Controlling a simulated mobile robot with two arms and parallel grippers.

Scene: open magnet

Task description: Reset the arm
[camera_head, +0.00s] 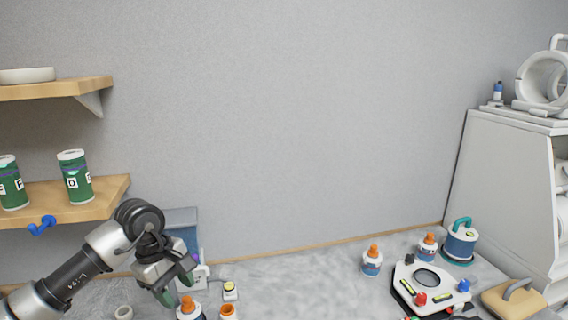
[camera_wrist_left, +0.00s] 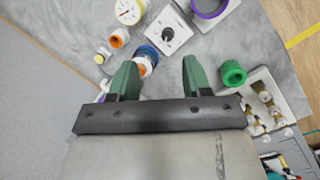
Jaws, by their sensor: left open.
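My left arm (camera_head: 68,278) comes in from the lower left in the head view. Its gripper (camera_head: 177,287) hangs low over the left part of the grey table, near a blue bottle with an orange cap (camera_head: 188,308). In the left wrist view the two green fingers of the left gripper (camera_wrist_left: 158,80) stand wide apart with nothing held between them. The bottle (camera_wrist_left: 146,60) shows just beyond the left finger there; whether they touch I cannot tell. My right gripper is not in view.
A white device with red and blue knobs (camera_head: 432,287) stands at the right, with glue bottles (camera_head: 372,261) and a teal-handled pot (camera_head: 460,241) behind it. Wooden shelves (camera_head: 75,205) with green cans are at the left. The table's middle (camera_head: 300,285) is clear. A green ring (camera_wrist_left: 233,73) lies right of the fingers.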

